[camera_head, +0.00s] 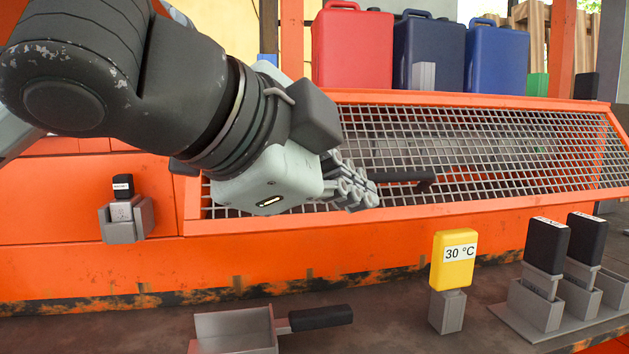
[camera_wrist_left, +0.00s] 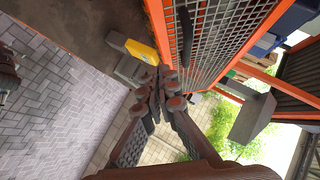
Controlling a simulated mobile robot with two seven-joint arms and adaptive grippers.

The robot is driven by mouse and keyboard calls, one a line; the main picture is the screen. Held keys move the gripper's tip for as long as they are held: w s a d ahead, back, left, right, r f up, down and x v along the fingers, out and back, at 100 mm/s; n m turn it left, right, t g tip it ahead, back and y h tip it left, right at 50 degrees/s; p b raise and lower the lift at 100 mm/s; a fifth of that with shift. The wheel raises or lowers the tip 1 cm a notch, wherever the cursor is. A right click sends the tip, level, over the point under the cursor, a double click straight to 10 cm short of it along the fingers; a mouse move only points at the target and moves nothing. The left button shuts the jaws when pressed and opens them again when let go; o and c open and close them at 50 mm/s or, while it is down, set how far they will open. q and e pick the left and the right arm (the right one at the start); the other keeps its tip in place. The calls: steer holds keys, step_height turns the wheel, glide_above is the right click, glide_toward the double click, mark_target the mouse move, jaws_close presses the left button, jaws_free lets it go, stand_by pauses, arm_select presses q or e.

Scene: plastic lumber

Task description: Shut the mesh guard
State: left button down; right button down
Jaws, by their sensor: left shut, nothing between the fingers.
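The mesh guard (camera_head: 480,204) is a long orange frame filled with grey wire mesh, across the front of the orange machine in the head view. A dark handle bar (camera_head: 405,177) is on its mesh. The guard also shows at the upper middle of the wrist view (camera_wrist_left: 222,28), with the dark handle (camera_wrist_left: 186,32). From these views I cannot tell whether the guard is fully shut. My left gripper (camera_head: 358,190) is shut and empty, in front of the mesh just left of the handle. Its closed fingers also show in the wrist view (camera_wrist_left: 160,92). My arm hides the guard's upper left part.
A yellow block marked 30 °C (camera_head: 453,258) stands in a grey holder on the bench. A grey scoop (camera_head: 235,330) with a black handle lies at the front. Black-topped blocks (camera_head: 547,245) stand at right. Red (camera_head: 352,50) and blue canisters (camera_head: 497,58) stand behind the guard.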

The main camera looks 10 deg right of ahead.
mark_target(378, 221)
arm_select(q)
steer(key=w+d+f, duration=0.2)
steer(key=w, duration=0.1)
steer(key=w+d+f, duration=0.1)
steer(key=w+f, duration=0.1)
steer(key=shift+w, duration=0.2)
steer(key=shift+w+f, duration=0.3)
steer(key=shift+w, duration=0.15)
arm_select(e)
steer(key=shift+f, duration=0.3)
